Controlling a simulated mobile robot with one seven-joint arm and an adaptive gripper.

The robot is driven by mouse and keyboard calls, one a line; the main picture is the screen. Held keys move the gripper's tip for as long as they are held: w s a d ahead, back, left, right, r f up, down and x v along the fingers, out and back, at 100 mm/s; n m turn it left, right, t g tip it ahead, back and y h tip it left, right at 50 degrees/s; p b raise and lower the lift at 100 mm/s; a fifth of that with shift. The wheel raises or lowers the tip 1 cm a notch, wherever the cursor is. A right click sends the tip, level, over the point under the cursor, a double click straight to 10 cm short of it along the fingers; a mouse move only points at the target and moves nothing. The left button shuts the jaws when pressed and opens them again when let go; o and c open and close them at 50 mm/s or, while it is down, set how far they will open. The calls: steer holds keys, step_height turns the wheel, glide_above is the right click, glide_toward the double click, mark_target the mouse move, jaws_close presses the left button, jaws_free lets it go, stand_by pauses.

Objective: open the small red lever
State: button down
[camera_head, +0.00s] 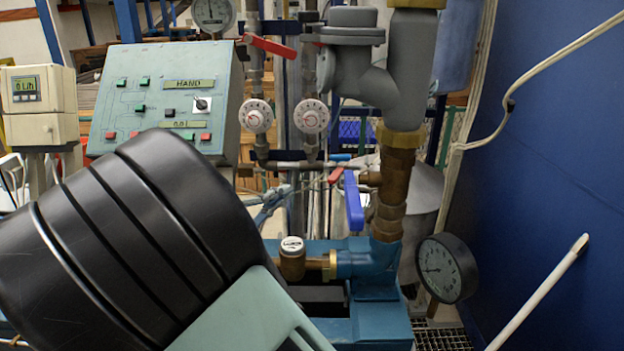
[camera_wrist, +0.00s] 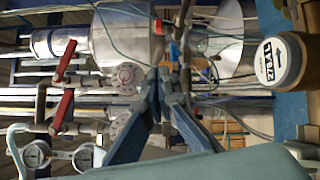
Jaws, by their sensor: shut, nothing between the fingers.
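The small red lever (camera_head: 335,175) shows in the head view on thin pipework in the middle, just left of the larger blue lever (camera_head: 353,200). My gripper (camera_head: 274,203) is shut and empty, to the left of the small red lever and a little lower in the picture. A visible gap lies between them in that view; the depth between them is hard to judge. In the wrist view my gripper (camera_wrist: 166,88) has its fingertips together in front of the pipes. Small red and blue parts show near the tips there, but I cannot tell which is the lever.
Two round dial valves (camera_head: 310,117) sit above my gripper, with a larger red lever (camera_head: 270,46) higher up. A brass and grey pipe (camera_head: 396,180) stands to the right, above a pressure gauge (camera_head: 446,268). A control panel (camera_head: 165,95) is at the left.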

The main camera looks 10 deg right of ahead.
mark_target(338, 173)
steer(key=w+d+m+p, duration=0.2)
steer(key=w+d, duration=0.3)
steer(key=d, duration=0.3)
steer(key=shift+d+m, duration=0.15)
steer(key=shift+m, duration=0.45)
steer(key=shift+w, duration=0.1)
